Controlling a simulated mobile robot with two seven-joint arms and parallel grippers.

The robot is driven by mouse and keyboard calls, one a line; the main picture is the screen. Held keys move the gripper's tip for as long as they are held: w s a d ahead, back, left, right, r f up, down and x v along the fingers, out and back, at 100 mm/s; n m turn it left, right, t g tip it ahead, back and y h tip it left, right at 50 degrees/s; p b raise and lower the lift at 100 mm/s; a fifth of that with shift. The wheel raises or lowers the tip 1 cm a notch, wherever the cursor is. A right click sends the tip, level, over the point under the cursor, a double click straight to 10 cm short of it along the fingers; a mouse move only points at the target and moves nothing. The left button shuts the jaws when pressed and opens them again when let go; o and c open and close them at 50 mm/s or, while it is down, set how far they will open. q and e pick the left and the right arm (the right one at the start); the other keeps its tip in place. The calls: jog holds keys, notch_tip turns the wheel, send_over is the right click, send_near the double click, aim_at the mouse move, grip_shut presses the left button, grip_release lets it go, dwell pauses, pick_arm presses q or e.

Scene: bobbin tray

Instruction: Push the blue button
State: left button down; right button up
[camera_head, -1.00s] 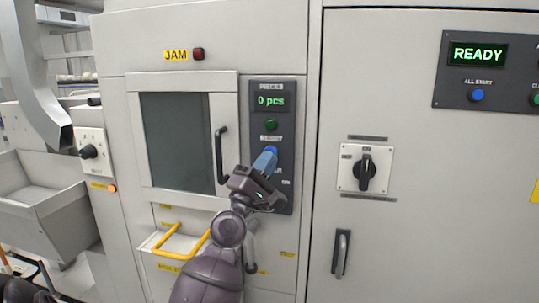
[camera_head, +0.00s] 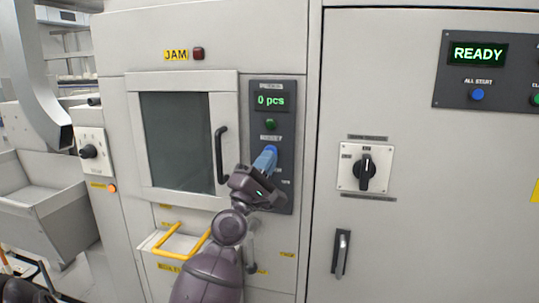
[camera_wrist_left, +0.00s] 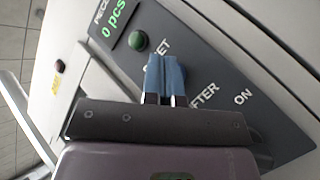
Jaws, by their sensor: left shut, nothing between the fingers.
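The dark control panel (camera_head: 286,190) on the machine front has a "0 pcs" display, a green button (camera_head: 271,124) and a blue button (camera_head: 271,148) below it. My left gripper (camera_head: 266,157) is shut and empty, its blue fingertips right at the blue button and covering most of it. Whether the tips touch the button cannot be told. My right gripper is not in view.
Another blue button (camera_head: 477,95), labelled ALL START, is on a separate panel at the upper right. A black door handle (camera_head: 221,155) stands out left of the gripper. A yellow handle (camera_head: 181,246) and a rotary switch (camera_head: 365,172) are nearby.

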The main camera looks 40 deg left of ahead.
pick_arm(q)
jog(key=shift+w+a, duration=0.1)
jog(key=shift+w, duration=0.1)
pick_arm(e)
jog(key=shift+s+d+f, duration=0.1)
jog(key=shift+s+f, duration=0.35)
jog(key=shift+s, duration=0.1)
pick_arm(q)
jog(key=shift+w, duration=0.1)
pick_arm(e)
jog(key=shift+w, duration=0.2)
